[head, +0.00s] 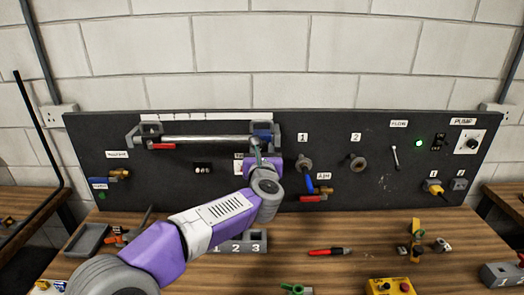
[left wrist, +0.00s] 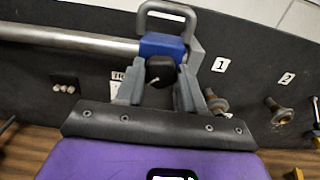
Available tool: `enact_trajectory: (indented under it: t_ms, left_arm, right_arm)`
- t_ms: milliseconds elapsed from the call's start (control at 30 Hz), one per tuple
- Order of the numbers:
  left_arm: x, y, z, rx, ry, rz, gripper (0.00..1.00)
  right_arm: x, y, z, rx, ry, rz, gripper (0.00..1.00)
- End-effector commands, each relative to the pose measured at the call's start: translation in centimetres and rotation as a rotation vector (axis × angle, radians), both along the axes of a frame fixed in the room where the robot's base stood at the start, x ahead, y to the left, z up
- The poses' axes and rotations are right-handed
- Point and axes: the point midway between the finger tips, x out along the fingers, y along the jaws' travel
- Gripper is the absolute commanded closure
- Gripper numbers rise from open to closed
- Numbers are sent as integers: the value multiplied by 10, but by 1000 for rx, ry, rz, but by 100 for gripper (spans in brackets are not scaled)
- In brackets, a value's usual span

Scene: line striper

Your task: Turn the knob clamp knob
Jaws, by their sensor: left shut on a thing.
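The black clamp knob (left wrist: 161,72) sits just under a blue block (left wrist: 163,45) at the right end of a silver bar (left wrist: 75,38). In the head view the blue block (head: 263,134) is at the panel's upper middle, and the knob is hidden there by my gripper. My left gripper (left wrist: 160,82) is shut on the black knob, one finger on each side of it. In the head view my left gripper (head: 257,150) reaches up to the bar's right end. My right gripper is in neither view.
The black panel (head: 340,130) also carries two round fittings (head: 304,163) (head: 357,162), red-handled and blue-handled valves, and a lit green lamp (head: 419,143). A grey tray (head: 88,239), a red marker (head: 328,251) and a yellow button box (head: 390,287) are on the wooden bench.

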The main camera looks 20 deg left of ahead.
Motion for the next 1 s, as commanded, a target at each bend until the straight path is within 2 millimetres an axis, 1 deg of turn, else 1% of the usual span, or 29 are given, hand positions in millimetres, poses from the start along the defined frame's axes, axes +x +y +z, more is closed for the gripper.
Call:
enact_trajectory:
  t_ms: [233,433,667,1000]
  left_arm:
    - [0,0,0,28,8,0,93]
    - [0,0,0,120,35,0,93]
    - [0,0,1,305,89,-1,93]
    - [0,1,2,618,178,-1,93]
  right_arm:
    - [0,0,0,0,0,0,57]
    - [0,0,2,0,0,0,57]
    - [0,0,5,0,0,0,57]
    - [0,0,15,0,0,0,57]
